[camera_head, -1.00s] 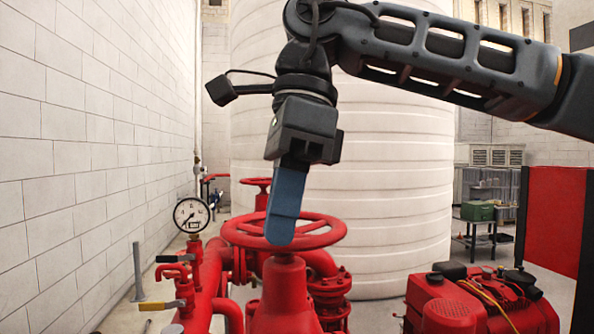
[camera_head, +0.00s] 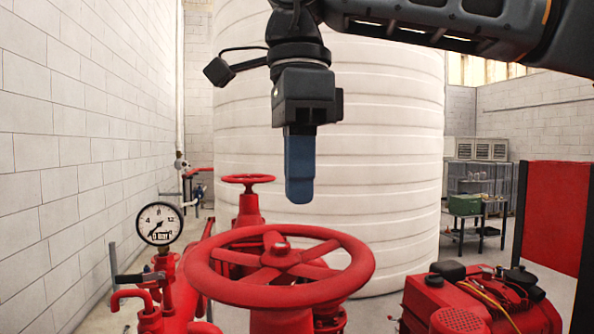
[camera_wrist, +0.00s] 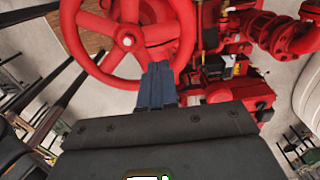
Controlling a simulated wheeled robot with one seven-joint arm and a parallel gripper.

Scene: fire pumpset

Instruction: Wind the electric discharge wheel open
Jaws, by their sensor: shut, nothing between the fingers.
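A large red handwheel (camera_head: 281,257) with spokes and a round hub stands low in the middle of the head view, on a red valve body. A smaller red handwheel (camera_head: 248,180) stands behind it. No label shows which is the electric discharge wheel. My gripper (camera_head: 300,196) points down with its blue fingers together and nothing between them. In the head view its tips appear above the large wheel's far rim, apart from it. In the wrist view, the fingers (camera_wrist: 158,80) overlap the lower right rim of a red spoked wheel (camera_wrist: 127,41); contact cannot be told.
A pressure gauge (camera_head: 159,223) and red pipework stand left of the large wheel. A red engine (camera_head: 480,300) is at the lower right, near a red panel (camera_head: 552,220). A big white tank (camera_head: 370,150) fills the background. A block wall (camera_head: 80,130) runs along the left.

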